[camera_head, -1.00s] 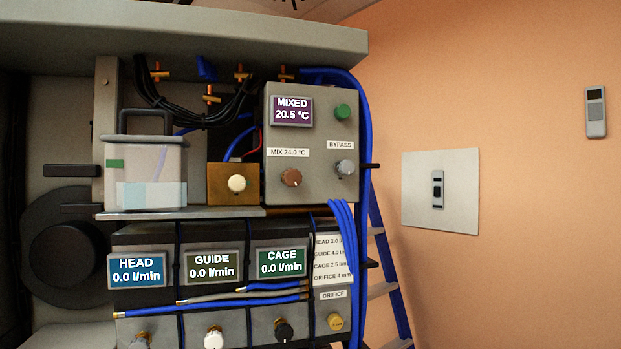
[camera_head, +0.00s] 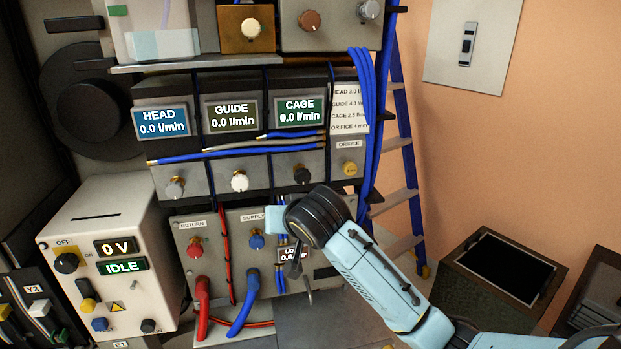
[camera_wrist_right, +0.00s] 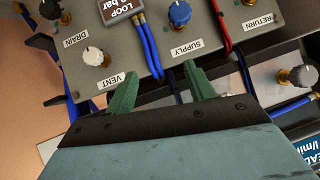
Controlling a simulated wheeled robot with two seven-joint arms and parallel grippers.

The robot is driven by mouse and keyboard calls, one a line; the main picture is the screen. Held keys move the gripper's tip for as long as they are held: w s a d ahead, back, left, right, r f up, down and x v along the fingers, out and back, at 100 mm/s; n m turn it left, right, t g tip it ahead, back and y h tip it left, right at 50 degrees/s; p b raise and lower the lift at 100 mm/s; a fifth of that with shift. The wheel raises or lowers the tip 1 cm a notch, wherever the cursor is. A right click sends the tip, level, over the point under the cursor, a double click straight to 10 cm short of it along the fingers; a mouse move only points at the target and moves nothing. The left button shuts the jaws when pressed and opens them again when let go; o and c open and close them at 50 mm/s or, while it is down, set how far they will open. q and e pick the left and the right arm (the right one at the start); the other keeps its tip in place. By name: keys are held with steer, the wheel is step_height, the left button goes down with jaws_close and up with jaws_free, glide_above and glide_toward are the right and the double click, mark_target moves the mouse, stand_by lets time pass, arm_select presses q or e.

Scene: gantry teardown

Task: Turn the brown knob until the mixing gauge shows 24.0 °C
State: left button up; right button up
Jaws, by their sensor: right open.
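The brown knob (camera_head: 310,20) is at the top of the head view, on the lower part of the grey mixing panel (camera_head: 345,38). The mixing gauge is above the picture edge and out of view. My right gripper (camera_head: 290,254) is well below the knob, in front of the panel with the RETURN and SUPPLY labels. In the right wrist view its two green fingers (camera_wrist_right: 161,86) are apart with nothing between them. That view shows the lower panel turned upside down, with the blue SUPPLY knob (camera_wrist_right: 179,14) beyond the fingers. My left gripper is not in view.
HEAD, GUIDE and CAGE displays (camera_head: 299,112) sit between the knob and my right gripper, with several knobs below. Blue hoses (camera_head: 366,130) hang at the panel's right, beside a blue ladder (camera_head: 408,165). A white power box (camera_head: 110,260) stands at left.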

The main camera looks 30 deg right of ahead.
step_height(320, 180, up, 23)
steer(key=s+d+m+t+h, duration=0.2)
steer(key=m+t, duration=0.2)
steer(key=m+t+h, duration=0.2)
steer(key=m, duration=0.2)
glide_toward(312, 21)
steer(key=p+x, duration=0.3)
steer(key=x, duration=0.8)
steer(key=c, duration=1)
